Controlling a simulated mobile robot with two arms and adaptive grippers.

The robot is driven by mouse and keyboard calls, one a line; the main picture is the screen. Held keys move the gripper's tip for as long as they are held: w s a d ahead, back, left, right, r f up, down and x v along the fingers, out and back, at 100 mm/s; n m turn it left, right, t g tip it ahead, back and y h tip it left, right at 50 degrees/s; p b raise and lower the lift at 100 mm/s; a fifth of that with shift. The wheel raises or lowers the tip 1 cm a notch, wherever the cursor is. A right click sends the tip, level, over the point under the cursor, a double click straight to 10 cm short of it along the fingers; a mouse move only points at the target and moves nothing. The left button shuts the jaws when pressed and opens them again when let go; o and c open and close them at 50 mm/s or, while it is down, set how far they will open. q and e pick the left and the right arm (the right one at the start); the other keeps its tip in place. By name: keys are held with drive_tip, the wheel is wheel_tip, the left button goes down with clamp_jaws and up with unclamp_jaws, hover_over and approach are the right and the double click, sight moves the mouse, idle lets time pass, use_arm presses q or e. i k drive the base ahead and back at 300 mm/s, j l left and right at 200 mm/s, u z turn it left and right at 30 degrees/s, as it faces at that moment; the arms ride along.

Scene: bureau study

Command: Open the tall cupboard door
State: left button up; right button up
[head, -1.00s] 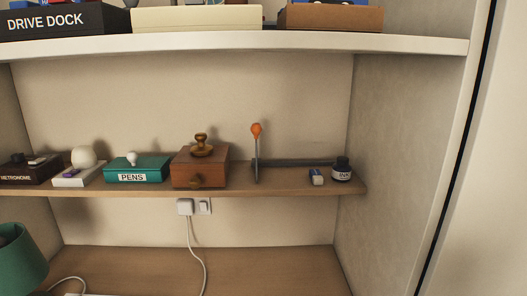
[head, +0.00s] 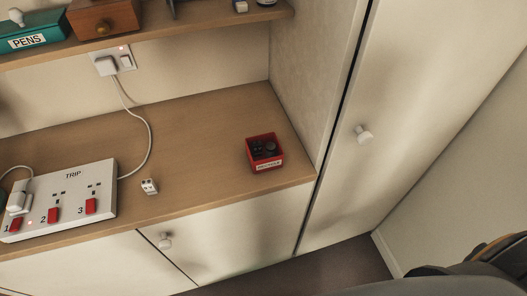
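The tall cupboard door (head: 405,95) is a cream panel on the right in the head view. It stands flush beside the shelf unit's side wall, with a dark narrow gap along its left edge, and looks shut. A small white round knob (head: 363,134) sticks out near the middle of the door. Its top is cut off by the frame. Neither of my grippers shows, and nothing touches the knob.
A wooden counter (head: 200,125) holds a red box (head: 264,152) and a white switch panel (head: 62,200). A low cupboard door has a knob (head: 165,241). Dark rounded shapes (head: 440,284) fill the lower right corner. Floor (head: 330,268) shows before the tall door.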

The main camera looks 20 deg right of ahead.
sight(423, 68)
drive_tip(key=z, duration=1.65)
